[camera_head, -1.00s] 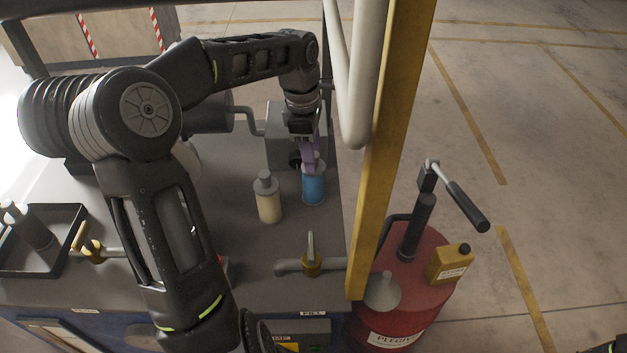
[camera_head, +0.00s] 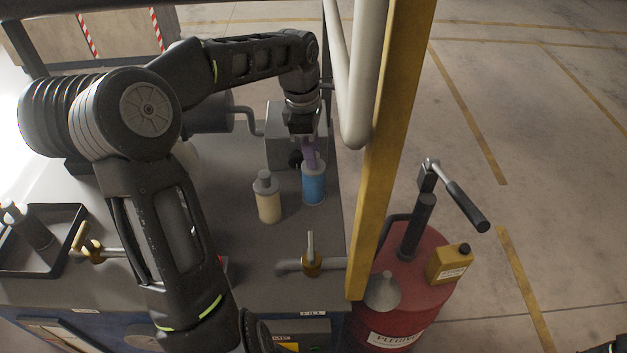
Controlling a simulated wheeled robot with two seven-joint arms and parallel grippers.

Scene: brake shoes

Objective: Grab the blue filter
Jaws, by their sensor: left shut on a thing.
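The blue filter (camera_head: 314,187) is a blue cylinder with a grey top, upright at the right side of the grey workbench (camera_head: 235,235). My left gripper (camera_head: 311,162) points down from above and is shut on the filter's top. The fingers partly hide that top. I cannot tell whether the filter's base touches the bench. My right gripper is not clearly in view; only a dark part shows at the bottom right corner.
A cream filter (camera_head: 267,200) stands just left of the blue one. A brass-and-grey valve (camera_head: 312,262) is in front. A yellow post (camera_head: 388,150) and white pipe (camera_head: 362,80) rise at the right. A black tray (camera_head: 75,235) lies left.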

